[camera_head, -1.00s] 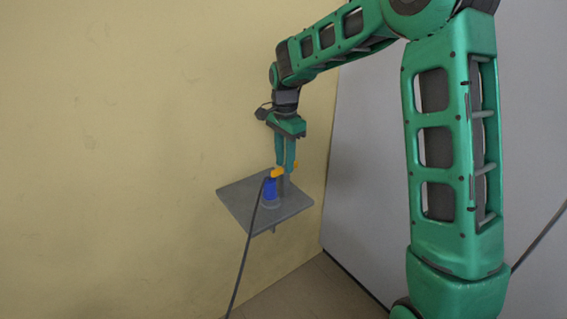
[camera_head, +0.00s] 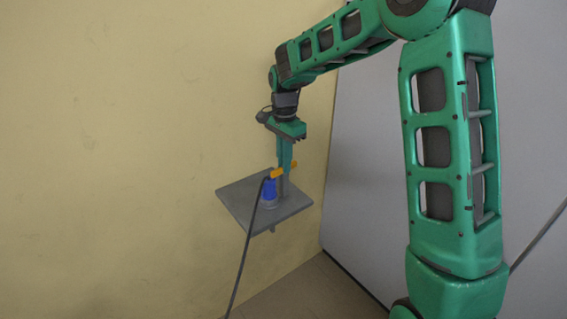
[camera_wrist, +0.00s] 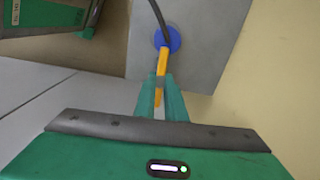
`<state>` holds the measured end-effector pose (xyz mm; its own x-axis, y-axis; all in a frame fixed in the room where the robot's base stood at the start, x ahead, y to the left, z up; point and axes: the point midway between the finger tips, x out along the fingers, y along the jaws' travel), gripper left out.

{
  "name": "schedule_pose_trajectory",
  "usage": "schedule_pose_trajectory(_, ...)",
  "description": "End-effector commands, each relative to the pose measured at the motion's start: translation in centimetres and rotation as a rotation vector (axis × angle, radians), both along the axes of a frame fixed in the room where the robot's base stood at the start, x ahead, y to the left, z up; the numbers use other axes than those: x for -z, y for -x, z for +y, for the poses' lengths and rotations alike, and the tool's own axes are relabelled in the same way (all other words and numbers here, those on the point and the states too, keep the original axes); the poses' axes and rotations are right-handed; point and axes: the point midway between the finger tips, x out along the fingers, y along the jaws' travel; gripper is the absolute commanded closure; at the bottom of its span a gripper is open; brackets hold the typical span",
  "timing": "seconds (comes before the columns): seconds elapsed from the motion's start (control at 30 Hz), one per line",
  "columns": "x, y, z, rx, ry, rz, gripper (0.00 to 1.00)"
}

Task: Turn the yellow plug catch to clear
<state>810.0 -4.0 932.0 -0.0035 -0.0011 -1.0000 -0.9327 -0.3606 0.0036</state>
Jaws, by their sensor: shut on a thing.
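The yellow plug catch (camera_head: 277,173) is a thin bar beside the top of the blue plug (camera_head: 269,188). In the wrist view the catch (camera_wrist: 162,66) runs from the blue plug (camera_wrist: 168,39) back between my fingers. My gripper (camera_head: 284,172) points straight down at the plug, and its fingertips (camera_wrist: 160,88) are shut on the yellow catch. The plug stands upright on a grey plate. Part of the catch is hidden by my fingers.
The grey plate (camera_head: 237,196) juts from the yellow wall (camera_head: 120,140). A dark cable (camera_head: 243,250) runs from the plug down past the plate's front edge. A grey post stands behind the plug. A pale grey panel (camera_head: 370,180) is on the right.

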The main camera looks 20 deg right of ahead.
Motion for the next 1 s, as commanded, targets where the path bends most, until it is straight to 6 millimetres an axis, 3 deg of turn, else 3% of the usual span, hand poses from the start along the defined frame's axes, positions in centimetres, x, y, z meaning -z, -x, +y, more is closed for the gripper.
schedule_pose_trajectory(1.0, -0.21, -0.32, 0.24, -0.893, -0.001, -0.011, 1.0)
